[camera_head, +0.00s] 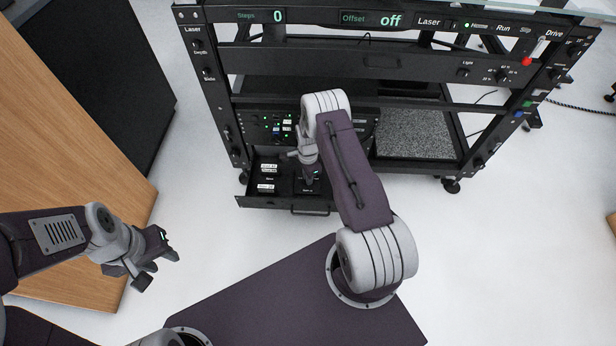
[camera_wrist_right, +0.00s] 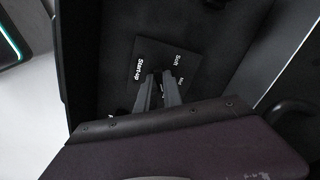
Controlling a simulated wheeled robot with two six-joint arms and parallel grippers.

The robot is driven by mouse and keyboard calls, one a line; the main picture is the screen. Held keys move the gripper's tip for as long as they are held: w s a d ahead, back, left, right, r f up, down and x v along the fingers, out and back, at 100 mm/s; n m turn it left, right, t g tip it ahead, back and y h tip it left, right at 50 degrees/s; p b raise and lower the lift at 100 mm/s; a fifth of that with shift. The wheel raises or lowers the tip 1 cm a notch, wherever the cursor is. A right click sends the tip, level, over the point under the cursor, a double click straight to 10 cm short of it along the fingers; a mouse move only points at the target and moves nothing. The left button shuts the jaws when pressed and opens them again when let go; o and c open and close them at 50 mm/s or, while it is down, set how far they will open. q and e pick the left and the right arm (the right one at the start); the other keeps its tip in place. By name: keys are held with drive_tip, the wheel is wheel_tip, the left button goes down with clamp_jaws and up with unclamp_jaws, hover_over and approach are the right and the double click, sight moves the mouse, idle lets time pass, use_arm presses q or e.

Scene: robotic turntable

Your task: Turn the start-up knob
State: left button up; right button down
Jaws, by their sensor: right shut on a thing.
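The start-up knob sits on a small square dark panel (camera_head: 298,187) in the open bottom drawer of the rack. In the right wrist view the panel (camera_wrist_right: 146,62) carries the labels "Start-up" and "Soft". My right gripper (camera_head: 310,180) reaches down into the drawer; its fingers (camera_wrist_right: 163,90) are shut on the knob. The fingers hide the knob and I cannot tell which way it points. My left gripper (camera_head: 160,262) is open and empty, far to the left over the floor.
The open drawer (camera_head: 262,202) also holds labelled switches on its left side. The rack's upper frame (camera_head: 375,62) with its controls stands above and behind it. A wooden surface (camera_head: 70,150) fills the left.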

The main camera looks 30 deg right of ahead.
drive_tip(key=c, duration=1.5)
unclamp_jaws()
wheel_tip(320, 180, up, 8)
drive_tip(key=p, duration=0.5)
drive_tip(key=shift+r, duration=0.55)
